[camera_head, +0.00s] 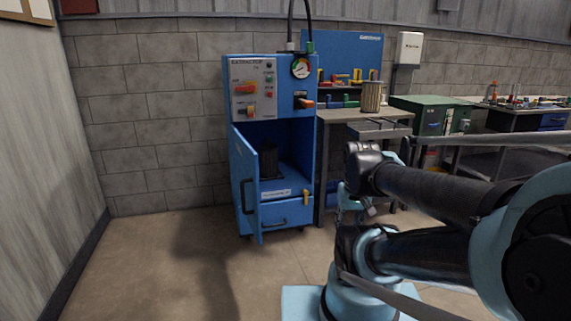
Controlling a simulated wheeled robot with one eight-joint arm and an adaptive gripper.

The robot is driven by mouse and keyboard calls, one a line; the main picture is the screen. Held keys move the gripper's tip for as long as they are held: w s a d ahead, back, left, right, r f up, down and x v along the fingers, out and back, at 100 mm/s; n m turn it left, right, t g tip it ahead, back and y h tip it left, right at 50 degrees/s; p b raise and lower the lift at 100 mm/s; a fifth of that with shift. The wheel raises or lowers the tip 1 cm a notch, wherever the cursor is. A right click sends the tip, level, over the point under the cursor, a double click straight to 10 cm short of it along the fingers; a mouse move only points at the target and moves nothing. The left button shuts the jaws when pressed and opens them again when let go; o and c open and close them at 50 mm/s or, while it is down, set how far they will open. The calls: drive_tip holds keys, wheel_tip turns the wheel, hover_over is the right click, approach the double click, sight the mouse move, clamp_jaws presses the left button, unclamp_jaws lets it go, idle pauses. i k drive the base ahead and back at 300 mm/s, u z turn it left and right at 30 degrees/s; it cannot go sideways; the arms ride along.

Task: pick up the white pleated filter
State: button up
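A beige-white pleated cylinder (371,97), which looks like the filter, stands upright on the grey workbench (345,115) to the right of the blue machine. Its vertical pleats show, and nothing is touching its sides. A dark cylinder (270,163) stands inside the open lower compartment of the blue extractor cabinet (274,100). My gripper (362,208) seems to be the small light-blue and grey part below my wrist, lower in the picture than the filter and apart from it. Its fingers are too small and too covered by my arm to tell their state.
The cabinet door (243,184) hangs open toward me. A blue tool board (345,58) stands behind the bench, with coloured clamps (345,77) in front. A green box (428,115) and another bench (530,112) are to the right. The floor (150,260) at left is clear.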

sight(268, 152)
drive_tip(key=z, duration=0.05)
drive_tip(key=i, duration=1)
drive_tip(key=u, duration=0.05)
